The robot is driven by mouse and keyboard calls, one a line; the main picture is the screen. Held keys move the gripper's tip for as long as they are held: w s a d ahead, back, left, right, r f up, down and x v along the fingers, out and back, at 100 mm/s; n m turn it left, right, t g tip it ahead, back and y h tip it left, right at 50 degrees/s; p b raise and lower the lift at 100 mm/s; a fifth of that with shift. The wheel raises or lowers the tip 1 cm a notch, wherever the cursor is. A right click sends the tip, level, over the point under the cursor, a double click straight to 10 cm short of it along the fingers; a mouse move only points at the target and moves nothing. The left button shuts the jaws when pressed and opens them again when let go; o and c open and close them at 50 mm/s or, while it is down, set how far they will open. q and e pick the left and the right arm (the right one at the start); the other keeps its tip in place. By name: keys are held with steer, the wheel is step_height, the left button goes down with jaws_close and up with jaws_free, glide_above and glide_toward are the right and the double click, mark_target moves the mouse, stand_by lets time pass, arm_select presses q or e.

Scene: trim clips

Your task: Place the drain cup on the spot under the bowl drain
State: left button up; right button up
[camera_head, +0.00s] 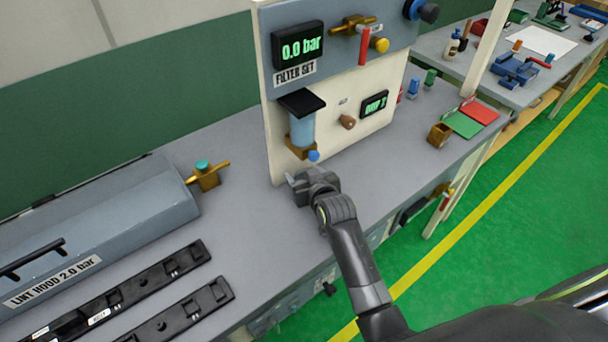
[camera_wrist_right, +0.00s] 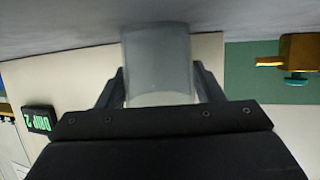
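The filter bowl (camera_head: 302,128) is a pale blue cylinder on the FILTER SET panel, with a blue drain knob (camera_head: 313,155) at its bottom. My right gripper (camera_head: 300,184) is low over the bench, just in front of the panel and below the drain. In the right wrist view, the drain cup (camera_wrist_right: 156,60), a grey translucent cylinder, sits between the two fingers. They appear to touch both its sides, so the gripper looks shut on it. In the head view the cup is mostly hidden by the gripper. The spot under the drain cannot be made out. My left gripper is not in view.
The cream panel (camera_head: 272,90) stands close behind the gripper. A brass valve (camera_head: 206,178) and the lint hood (camera_head: 100,240) are to the left, with black rails (camera_head: 145,290) in front. A small brown box (camera_head: 439,135) is to the right. Bench surface (camera_head: 250,235) around the gripper is clear.

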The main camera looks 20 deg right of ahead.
steer(key=shift+s+f, duration=0.15)
steer(key=shift+f, duration=0.3)
steer(key=shift+r+p, duration=0.3)
steer(key=shift+r, duration=0.4)
steer(key=shift+s+f, duration=0.1)
steer(key=shift+s, duration=0.15)
steer(key=v, duration=0.7)
steer(key=b+v, duration=0.1)
steer(key=v, duration=0.3)
steer(key=shift+r, duration=0.4)
steer(key=shift+d, duration=0.1)
